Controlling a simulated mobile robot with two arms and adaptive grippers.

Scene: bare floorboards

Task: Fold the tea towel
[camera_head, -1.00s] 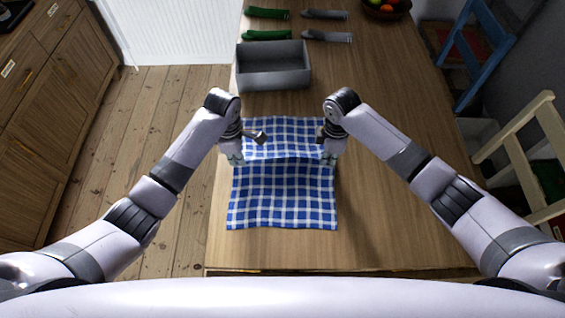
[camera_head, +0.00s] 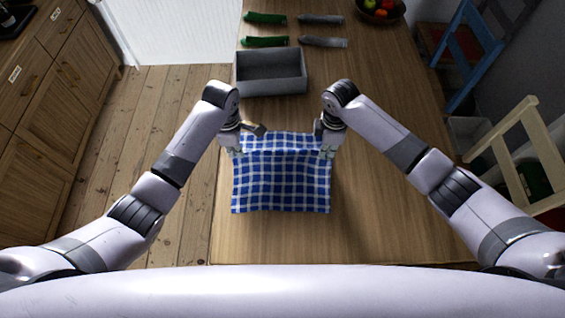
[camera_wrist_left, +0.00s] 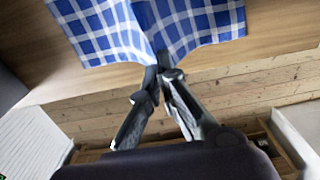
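The blue and white checked tea towel (camera_head: 281,185) is on the wooden table, with a raised crosswise edge between my grippers and a strip of cloth showing beyond it. My left gripper (camera_head: 236,151) is at the left end of this edge. In the left wrist view, the left gripper's fingertips (camera_wrist_left: 160,76) meet on a corner of the tea towel (camera_wrist_left: 120,25). My right gripper (camera_head: 327,151) is at the right end and appears closed on the cloth; its fingertips are small in view. Cloth under the raised part is hidden.
A grey open box (camera_head: 271,72) stands beyond the towel. Green items (camera_head: 265,41) and grey items (camera_head: 323,42) lie behind it, near a fruit bowl (camera_head: 381,10). The table right of the towel is clear. A pale wooden chair (camera_head: 520,155) stands at the right.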

